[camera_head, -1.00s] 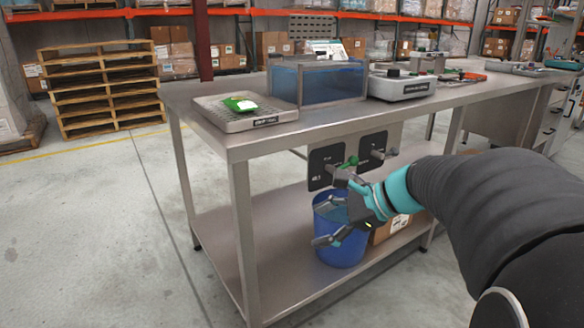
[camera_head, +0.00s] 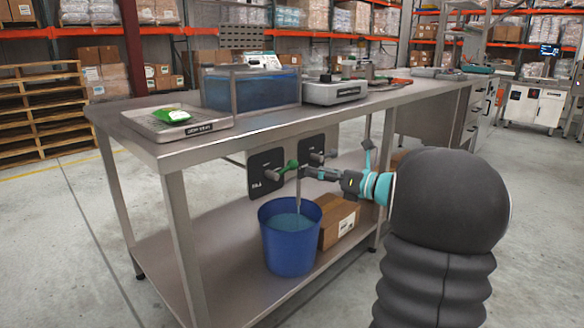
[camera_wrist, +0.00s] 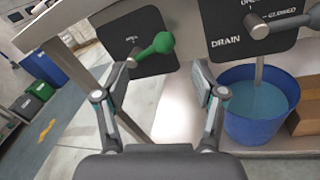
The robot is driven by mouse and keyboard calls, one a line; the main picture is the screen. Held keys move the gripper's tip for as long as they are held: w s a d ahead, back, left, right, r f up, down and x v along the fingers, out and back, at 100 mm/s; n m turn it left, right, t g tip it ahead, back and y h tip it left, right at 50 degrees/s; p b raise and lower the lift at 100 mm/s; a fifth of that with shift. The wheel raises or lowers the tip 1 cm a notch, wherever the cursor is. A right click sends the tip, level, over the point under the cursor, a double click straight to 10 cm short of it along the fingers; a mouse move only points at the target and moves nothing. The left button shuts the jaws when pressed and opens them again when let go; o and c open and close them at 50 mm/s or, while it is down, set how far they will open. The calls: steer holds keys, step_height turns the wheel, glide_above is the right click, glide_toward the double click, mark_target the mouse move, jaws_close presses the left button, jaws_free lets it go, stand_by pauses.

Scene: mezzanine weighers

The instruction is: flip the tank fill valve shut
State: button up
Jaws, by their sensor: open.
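Two dark valve panels hang under the bench top. The left panel (camera_head: 266,172) carries a valve with a green handle (camera_head: 288,167); its label is too blurred to read. In the wrist view the green handle (camera_wrist: 157,45) sticks out toward the upper right, ahead of my fingertips. The right panel, marked DRAIN in the wrist view (camera_wrist: 226,42), has a grey valve (camera_wrist: 266,25). My gripper (camera_head: 310,173) points left beside the valves. In the wrist view my gripper (camera_wrist: 160,92) is open and empty, its fingers spread below the green handle, apart from it.
A blue bucket (camera_head: 288,245) with water stands on the lower shelf, under what looks like a thin stream or spout. A cardboard box (camera_head: 338,222) is behind it. On the bench top are a blue-filled tank (camera_head: 250,92), a tray scale (camera_head: 150,133) with a green item, and a grey weigher (camera_head: 335,92).

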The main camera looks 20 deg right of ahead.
mark_target(295, 167)
steer(key=x, duration=0.8)
steer(key=shift+w+a, duration=0.1)
steer(key=shift+w, duration=0.1)
steer(key=shift+c, duration=0.3)
steer(key=shift+f, duration=0.1)
jaws_close()
